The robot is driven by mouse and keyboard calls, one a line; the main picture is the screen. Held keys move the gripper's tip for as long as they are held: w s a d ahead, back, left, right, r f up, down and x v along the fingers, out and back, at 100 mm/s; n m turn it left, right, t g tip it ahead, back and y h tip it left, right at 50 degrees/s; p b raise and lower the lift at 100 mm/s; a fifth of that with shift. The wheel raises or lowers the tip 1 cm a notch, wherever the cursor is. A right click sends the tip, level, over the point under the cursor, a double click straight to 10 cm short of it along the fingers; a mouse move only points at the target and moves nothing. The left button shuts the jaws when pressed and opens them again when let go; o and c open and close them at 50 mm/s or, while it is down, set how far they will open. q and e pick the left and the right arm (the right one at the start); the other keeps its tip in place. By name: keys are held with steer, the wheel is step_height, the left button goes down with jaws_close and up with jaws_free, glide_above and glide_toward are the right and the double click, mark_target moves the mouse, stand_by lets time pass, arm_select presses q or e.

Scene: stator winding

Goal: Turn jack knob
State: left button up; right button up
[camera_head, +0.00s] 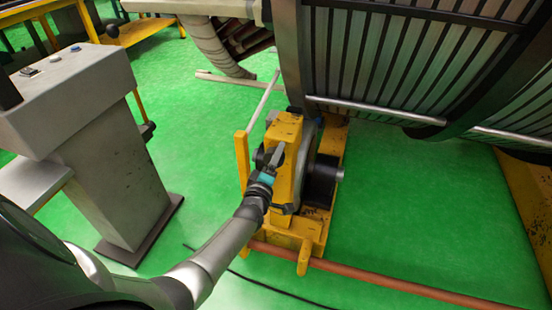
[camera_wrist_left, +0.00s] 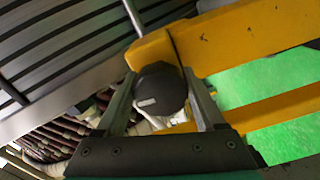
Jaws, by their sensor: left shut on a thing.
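The yellow jack (camera_head: 284,131) stands on the green floor beside the big ribbed stator (camera_head: 400,55) in the head view. My left arm reaches to its near left side. My left gripper (camera_head: 270,160) is at the jack's side there. In the left wrist view, the dark round knob (camera_wrist_left: 160,88) has a small pale mark on it and sits by the yellow bar (camera_wrist_left: 240,42) of the jack. The two fingers of my left gripper (camera_wrist_left: 162,82) are on either side of the knob, shut on it. In the head view the gripper mostly hides the knob. My right gripper is not in view.
A grey control pedestal (camera_head: 100,150) stands on the left. A reddish pipe (camera_head: 390,283) runs along the floor in front of the jack, and a black cable (camera_head: 270,288) lies near it. Green floor (camera_head: 420,220) is clear to the right of the jack.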

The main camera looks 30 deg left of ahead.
arm_select(q)
steer(key=shift+n, duration=0.6)
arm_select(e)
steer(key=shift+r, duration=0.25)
arm_select(q)
steer(key=o, duration=1.4)
steer(key=shift+c, duration=0.2)
steer(key=shift+s, duration=0.1)
steer(key=shift+s+d, duration=0.1)
steer(key=shift+s, duration=0.1)
steer(key=p+v, duration=0.5)
steer(key=v, duration=0.9)
steer(key=shift+s, duration=0.35)
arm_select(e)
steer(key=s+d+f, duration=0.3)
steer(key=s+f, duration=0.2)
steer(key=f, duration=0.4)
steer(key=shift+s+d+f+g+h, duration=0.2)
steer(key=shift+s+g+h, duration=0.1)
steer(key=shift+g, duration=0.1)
